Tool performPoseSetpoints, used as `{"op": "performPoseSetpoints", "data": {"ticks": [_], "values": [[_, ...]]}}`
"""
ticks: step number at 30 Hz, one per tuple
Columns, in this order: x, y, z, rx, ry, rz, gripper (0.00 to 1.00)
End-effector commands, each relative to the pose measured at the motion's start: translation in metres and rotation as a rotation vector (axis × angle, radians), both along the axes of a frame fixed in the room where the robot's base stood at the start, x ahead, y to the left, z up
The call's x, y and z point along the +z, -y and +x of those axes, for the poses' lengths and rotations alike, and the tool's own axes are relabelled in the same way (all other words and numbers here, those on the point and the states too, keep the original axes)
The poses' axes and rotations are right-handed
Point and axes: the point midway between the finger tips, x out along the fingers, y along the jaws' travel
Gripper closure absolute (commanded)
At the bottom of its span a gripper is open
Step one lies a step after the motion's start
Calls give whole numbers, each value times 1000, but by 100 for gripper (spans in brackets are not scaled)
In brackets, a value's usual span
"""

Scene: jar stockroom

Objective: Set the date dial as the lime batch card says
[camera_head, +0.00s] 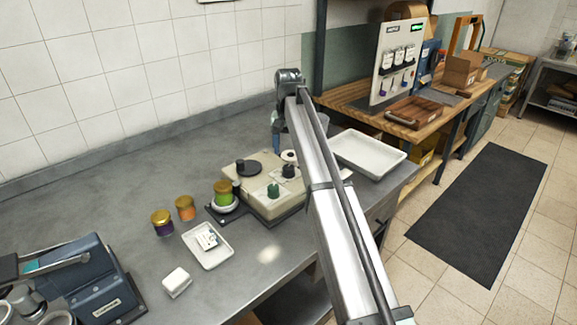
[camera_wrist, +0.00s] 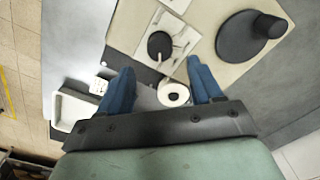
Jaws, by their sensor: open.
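A beige machine (camera_head: 262,205) on the grey bench carries a black knob (camera_head: 289,170) on a pale plate, a green knob (camera_head: 273,189) and a wide black disc (camera_head: 248,167). The black knob (camera_wrist: 159,45) also shows in the wrist view, just beyond my fingertips; I cannot tell which control is the date dial or read its marks. A small white card (camera_head: 208,240) lies in a white tray; its print is too small to read. My gripper (camera_wrist: 160,66) is open and empty, above a white roll (camera_wrist: 173,94). In the head view my arm partly hides it.
A lime-green jar (camera_head: 223,190) stands at the machine's left end. A white block (camera_head: 176,282) and a blue machine (camera_head: 85,280) are nearer. A large empty white tray (camera_head: 368,155) lies at right.

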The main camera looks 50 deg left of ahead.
Motion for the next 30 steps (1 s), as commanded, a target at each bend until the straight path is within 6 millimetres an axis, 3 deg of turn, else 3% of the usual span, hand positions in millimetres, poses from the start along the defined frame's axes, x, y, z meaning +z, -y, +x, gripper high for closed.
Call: {"op": "performPoseSetpoints", "data": {"ticks": [6, 12, 27, 30], "values": [[-38, 1, 0, 0, -1, -2, 35], [-62, 1, 0, 0, -1, -1, 35], [-73, 0, 0, -1, 1, 1, 35], [-73, 0, 0, -1, 1, 1, 44]]}}
